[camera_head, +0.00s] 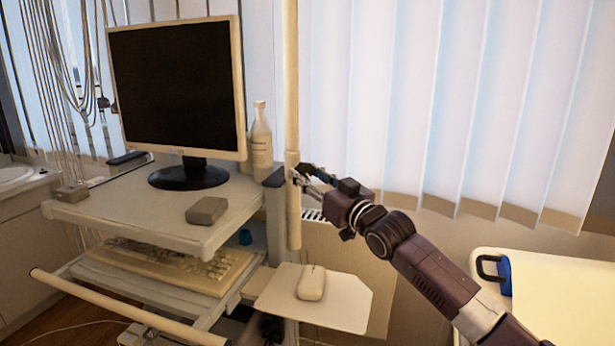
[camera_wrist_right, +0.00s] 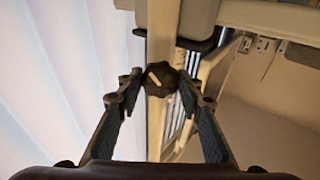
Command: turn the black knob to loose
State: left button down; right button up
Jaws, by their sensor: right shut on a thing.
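The black knob (camera_wrist_right: 160,80) sits on a cream upright pole (camera_wrist_right: 161,25) in the right wrist view. It is dark, with a pale line across its face that slants from upper left to lower right. My right gripper (camera_head: 302,175) is at the pole in the head view, just right of the cart. In the right wrist view its two fingers stand on either side of the knob, shut on it. In the head view the fingers largely hide the knob. My left gripper is in neither view.
A cart shelf (camera_head: 120,212) carries a monitor (camera_head: 175,85), a white bottle (camera_head: 261,140) and a grey box (camera_head: 206,210). A keyboard (camera_head: 170,262) lies below. A small side tray (camera_head: 345,305) with a mouse (camera_head: 311,283) is under my right gripper. Blinds (camera_head: 450,90) hang behind.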

dwell(0.4)
jog(key=o, duration=1.1)
jog(key=shift+d, duration=0.1)
jog(key=v, duration=1.1)
jog(key=shift+s+d+f, duration=0.1)
jog(key=shift+s+d, duration=0.1)
jog(key=shift+s, duration=0.15)
